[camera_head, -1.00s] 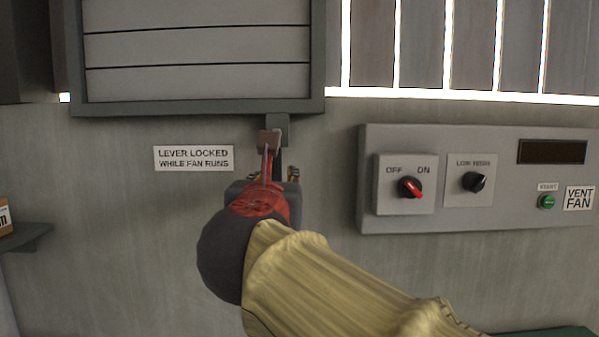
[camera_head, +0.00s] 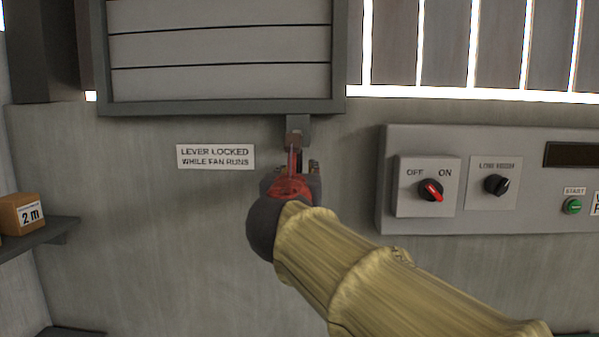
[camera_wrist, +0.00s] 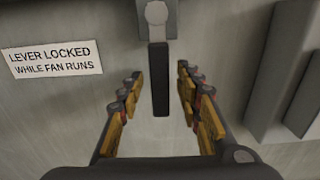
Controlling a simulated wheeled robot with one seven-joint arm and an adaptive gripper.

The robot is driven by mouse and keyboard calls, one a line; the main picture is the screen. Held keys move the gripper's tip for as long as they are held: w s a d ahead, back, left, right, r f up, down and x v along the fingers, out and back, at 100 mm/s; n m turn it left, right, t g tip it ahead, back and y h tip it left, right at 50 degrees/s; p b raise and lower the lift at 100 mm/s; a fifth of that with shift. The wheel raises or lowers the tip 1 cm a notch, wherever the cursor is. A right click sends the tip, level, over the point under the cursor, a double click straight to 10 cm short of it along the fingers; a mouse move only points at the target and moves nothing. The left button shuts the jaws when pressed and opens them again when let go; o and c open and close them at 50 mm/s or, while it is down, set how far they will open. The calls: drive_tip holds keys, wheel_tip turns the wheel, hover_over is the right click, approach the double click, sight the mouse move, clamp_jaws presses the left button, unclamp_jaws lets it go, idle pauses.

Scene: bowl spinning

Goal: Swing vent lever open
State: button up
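The vent lever (camera_wrist: 160,82) is a dark bar hanging straight down from a light round pivot (camera_wrist: 157,12) in the wrist view. In the head view its grey top bracket (camera_head: 298,124) sits just under the louvred vent (camera_head: 220,45), and my gripper partly hides the lever. My gripper (camera_wrist: 160,70) is open, with its yellow-and-dark fingers on either side of the lever in the picture. Clear gaps show on both sides. I cannot tell how deep the lever reaches between the fingers. In the head view my gripper (camera_head: 291,184) is below the bracket.
A sign (camera_head: 215,156) left of the lever reads "LEVER LOCKED WHILE FAN RUNS". A control panel (camera_head: 390,215) stands out from the wall on the right, with a red-pointer OFF/ON knob (camera_head: 431,190), a black knob (camera_head: 496,184) and a green START button (camera_head: 572,206). A shelf (camera_head: 50,235) holds a box (camera_head: 22,213) at left.

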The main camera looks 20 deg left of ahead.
drive_tip(key=shift+c, duration=0.8)
drive_tip(key=c, duration=0.7)
clamp_jaws()
